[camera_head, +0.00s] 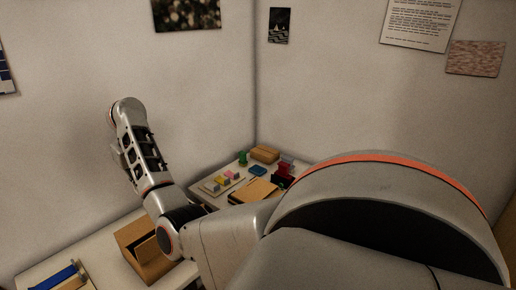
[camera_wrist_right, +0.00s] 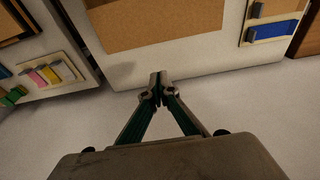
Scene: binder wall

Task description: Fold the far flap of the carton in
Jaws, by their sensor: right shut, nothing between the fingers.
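The carton (camera_head: 160,268) is an open brown box on the white table in the head view, partly covered by my right arm. A brown panel, which looks like the carton's flap (camera_wrist_right: 155,25), fills the top middle of the right wrist view and is cut off by the frame. My right gripper (camera_wrist_right: 157,82) is shut and empty. Its fingertips appear just below that panel in the picture, apart from it, near the white table's edge. In the head view its fingers are hidden behind my arm. My left gripper is in neither view.
A blue piece on a tan holder (camera_head: 62,277) lies left of the carton. A second white table (camera_head: 205,187) at the back holds coloured pieces (camera_head: 222,181), a brown folder-like item (camera_head: 254,191) and a wooden block (camera_head: 265,154). Walls (camera_head: 80,130) stand close behind.

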